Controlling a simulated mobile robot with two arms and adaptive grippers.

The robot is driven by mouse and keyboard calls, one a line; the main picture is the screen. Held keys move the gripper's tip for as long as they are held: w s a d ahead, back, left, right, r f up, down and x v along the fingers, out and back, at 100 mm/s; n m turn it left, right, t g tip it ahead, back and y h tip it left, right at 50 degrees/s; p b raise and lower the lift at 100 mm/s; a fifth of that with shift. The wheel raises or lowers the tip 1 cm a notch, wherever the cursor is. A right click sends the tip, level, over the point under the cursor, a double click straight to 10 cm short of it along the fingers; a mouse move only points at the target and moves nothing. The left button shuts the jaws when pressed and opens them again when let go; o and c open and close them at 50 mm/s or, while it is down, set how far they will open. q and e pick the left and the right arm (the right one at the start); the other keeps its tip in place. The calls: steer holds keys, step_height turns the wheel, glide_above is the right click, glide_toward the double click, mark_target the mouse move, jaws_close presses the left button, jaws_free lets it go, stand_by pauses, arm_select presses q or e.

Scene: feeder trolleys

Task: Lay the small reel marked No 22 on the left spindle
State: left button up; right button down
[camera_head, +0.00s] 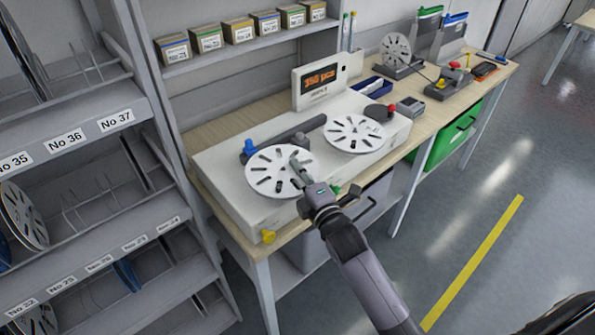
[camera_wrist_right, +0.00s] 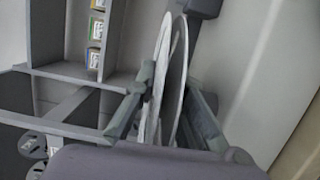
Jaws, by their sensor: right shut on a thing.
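My right gripper (camera_head: 298,164) is shut on the rim of a pale slotted reel (camera_head: 272,174). The reel lies about flat over the left part of the white winding machine (camera_head: 232,192). It hides the left spindle, and I cannot tell whether it touches the machine. Its number cannot be read. In the right wrist view the reel (camera_wrist_right: 163,75) shows edge-on, its two flanges between the fingers of the gripper (camera_wrist_right: 170,115). A second slotted reel (camera_head: 354,132) lies on the machine's right side. My left gripper is out of view.
A display (camera_head: 322,80) stands behind the machine. A blue knob (camera_head: 249,147) and a dark arm are close behind the held reel. A labelled shelf rack (camera_head: 90,130) stands at left, with small boxes (camera_head: 240,30) on a shelf above. Open floor lies at right.

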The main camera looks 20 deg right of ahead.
steer(key=shift+s+f, duration=0.2)
steer(key=shift+f, duration=0.8)
steer(key=c, duration=1.9)
jaws_free()
steer(key=shift+a, duration=0.1)
steer(key=o, duration=0.3)
steer(key=shift+s+f, duration=0.1)
steer(key=shift+s, duration=0.3)
steer(key=s+p, duration=0.1)
steer(key=s, duration=0.1)
steer(key=s+d+p, duration=0.1)
steer(key=s, duration=0.1)
steer(key=shift+s, duration=0.4)
steer(key=shift+s+a+r, duration=0.1)
steer(key=shift+s+r, duration=0.1)
steer(key=shift+s, duration=0.3)
